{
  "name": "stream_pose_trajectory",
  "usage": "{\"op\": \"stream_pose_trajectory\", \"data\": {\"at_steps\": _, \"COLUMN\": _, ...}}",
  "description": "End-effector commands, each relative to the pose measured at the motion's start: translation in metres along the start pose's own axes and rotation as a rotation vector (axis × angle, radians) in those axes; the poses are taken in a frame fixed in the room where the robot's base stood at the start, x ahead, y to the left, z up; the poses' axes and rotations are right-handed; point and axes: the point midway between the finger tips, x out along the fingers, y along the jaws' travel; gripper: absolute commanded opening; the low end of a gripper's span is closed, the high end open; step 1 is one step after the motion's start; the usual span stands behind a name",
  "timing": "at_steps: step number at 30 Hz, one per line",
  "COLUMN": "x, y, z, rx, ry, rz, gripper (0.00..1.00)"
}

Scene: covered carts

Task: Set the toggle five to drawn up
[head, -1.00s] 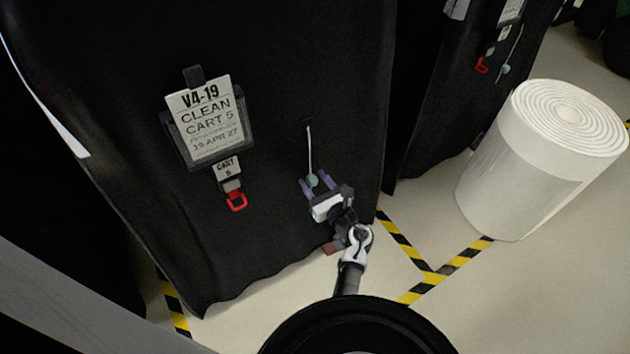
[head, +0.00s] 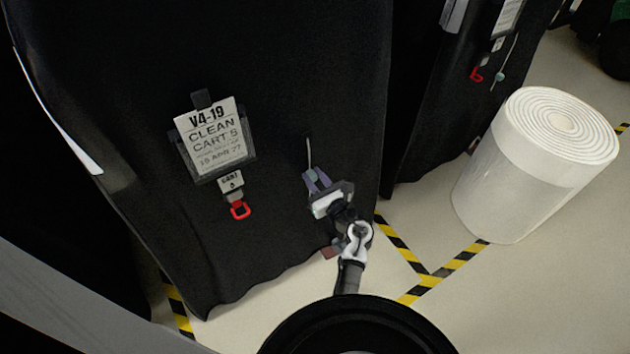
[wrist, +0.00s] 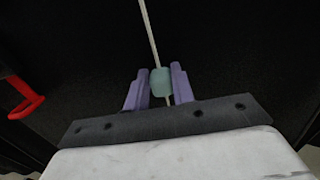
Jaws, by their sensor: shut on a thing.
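The toggle of cart 5 is a small pale green bead (head: 310,177) on a white cord (head: 308,153) that hangs from the black cover (head: 270,90). In the wrist view the green toggle (wrist: 160,82) sits between the two purple fingers, with the cord running up above it and a short end below. My gripper (head: 315,179) is shut on the toggle in front of the cover. The tag (head: 231,181) left of it reads CART 5, and a larger sign (head: 214,138) reads CLEAN CART 5.
A red ring (head: 240,210) hangs left of my gripper; it shows at the left in the wrist view (wrist: 28,98). Another covered cart (head: 425,120) with its own cord and toggle (head: 499,76) stands to the right. A large white roll (head: 500,180) stands on the floor beside yellow-black tape (head: 430,280).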

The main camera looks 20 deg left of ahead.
Motion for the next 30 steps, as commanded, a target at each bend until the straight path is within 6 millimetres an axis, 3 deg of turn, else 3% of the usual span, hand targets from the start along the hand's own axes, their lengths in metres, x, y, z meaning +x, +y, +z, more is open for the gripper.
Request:
{"op": "stream_pose_trajectory", "data": {"at_steps": 1, "x": 0.001, "y": 0.001, "z": 0.02, "rx": -0.003, "ry": -0.002, "rz": 0.002, "gripper": 0.0}}
{"op": "stream_pose_trajectory", "data": {"at_steps": 6, "x": 0.001, "y": 0.0, "z": 0.045, "rx": -0.003, "ry": -0.003, "rz": 0.001, "gripper": 0.0}}
{"op": "stream_pose_trajectory", "data": {"at_steps": 20, "x": 0.001, "y": 0.0, "z": 0.051, "rx": -0.001, "ry": -0.003, "rz": 0.001, "gripper": 0.0}}
{"op": "stream_pose_trajectory", "data": {"at_steps": 21, "x": 0.001, "y": 0.0, "z": 0.051, "rx": -0.001, "ry": -0.003, "rz": 0.001, "gripper": 0.27}}
{"op": "stream_pose_trajectory", "data": {"at_steps": 26, "x": 0.001, "y": 0.0, "z": 0.051, "rx": -0.001, "ry": -0.002, "rz": 0.0, "gripper": 0.47}}
{"op": "stream_pose_trajectory", "data": {"at_steps": 30, "x": 0.0, "y": 0.0, "z": 0.051, "rx": -0.001, "ry": -0.002, "rz": 0.0, "gripper": 0.47}}
